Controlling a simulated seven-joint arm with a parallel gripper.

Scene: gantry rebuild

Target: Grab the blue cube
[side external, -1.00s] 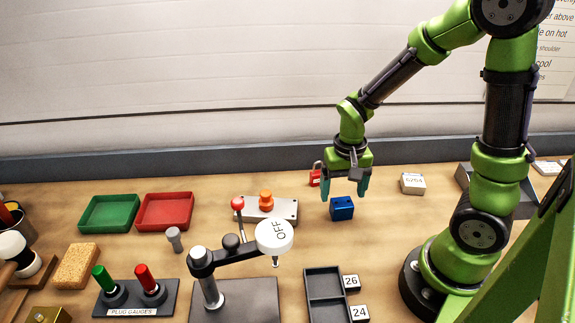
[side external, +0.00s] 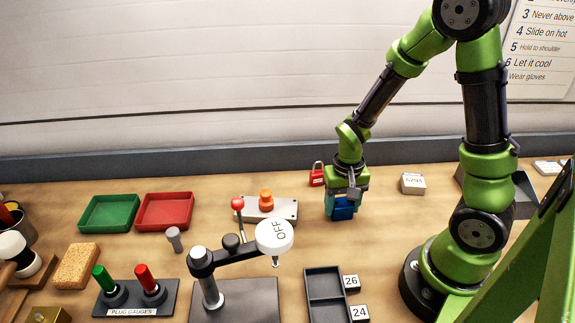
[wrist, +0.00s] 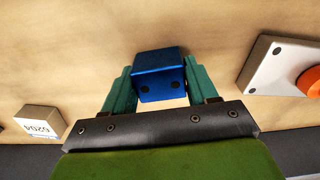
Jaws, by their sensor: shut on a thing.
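The blue cube (side external: 343,209) sits on the wooden table, right of the grey plate with the orange button. My gripper (side external: 343,203) is lowered around it, with one teal finger on each side. In the wrist view the blue cube (wrist: 158,76) lies between the two teal fingertips of my gripper (wrist: 160,84), and the jaws are shut on it. Any lift of the cube off the table cannot be made out.
A red padlock (side external: 317,174) stands just behind my gripper. The grey plate with the orange button (side external: 284,208) is to the left. A white numbered block (side external: 413,184) is to the right. Bare table lies in front of the cube, with a black tray (side external: 322,300) beyond.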

